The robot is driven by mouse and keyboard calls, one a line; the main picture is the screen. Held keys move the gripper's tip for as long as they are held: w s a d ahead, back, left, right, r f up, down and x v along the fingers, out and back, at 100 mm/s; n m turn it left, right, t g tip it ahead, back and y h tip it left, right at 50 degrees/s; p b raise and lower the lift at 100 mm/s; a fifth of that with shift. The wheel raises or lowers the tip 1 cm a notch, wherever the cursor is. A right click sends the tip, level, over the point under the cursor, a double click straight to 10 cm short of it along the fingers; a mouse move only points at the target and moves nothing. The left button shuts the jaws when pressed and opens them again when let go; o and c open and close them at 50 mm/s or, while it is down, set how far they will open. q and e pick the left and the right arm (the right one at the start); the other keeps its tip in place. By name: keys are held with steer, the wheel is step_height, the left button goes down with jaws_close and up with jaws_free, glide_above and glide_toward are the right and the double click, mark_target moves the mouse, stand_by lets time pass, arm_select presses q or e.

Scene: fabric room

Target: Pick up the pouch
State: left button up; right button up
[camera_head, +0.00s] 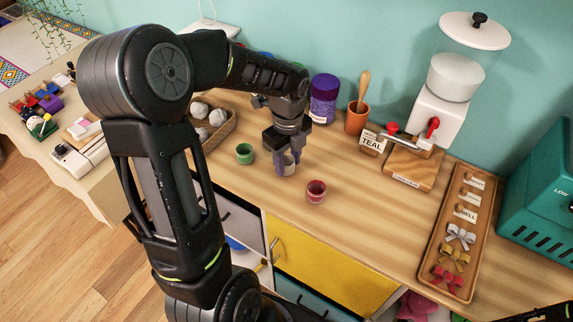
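I cannot make out a thing that is clearly the pouch; a small purple item (51,103) lies on the left table, too small to identify. My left gripper (286,163) points down over the wooden counter. Its fingers are at a small pale cup (287,168), standing between a green cup (244,154) and a dark red cup (316,191). Whether the fingers grip the pale cup or only stand around it, I cannot tell. My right gripper is out of view; only a dark part of my arm shows at the bottom right corner.
A wooden tray (434,270) with bows and labels lies at the right, near a teal box (541,190). A basket (217,137) is at the left. The front counter middle is clear.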

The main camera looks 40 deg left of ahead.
arm_select(q)
jaws_close()
step_height(320, 180, up, 10)
stand_by(0.7)
steer(key=shift+f, duration=0.1)
stand_by(0.8)
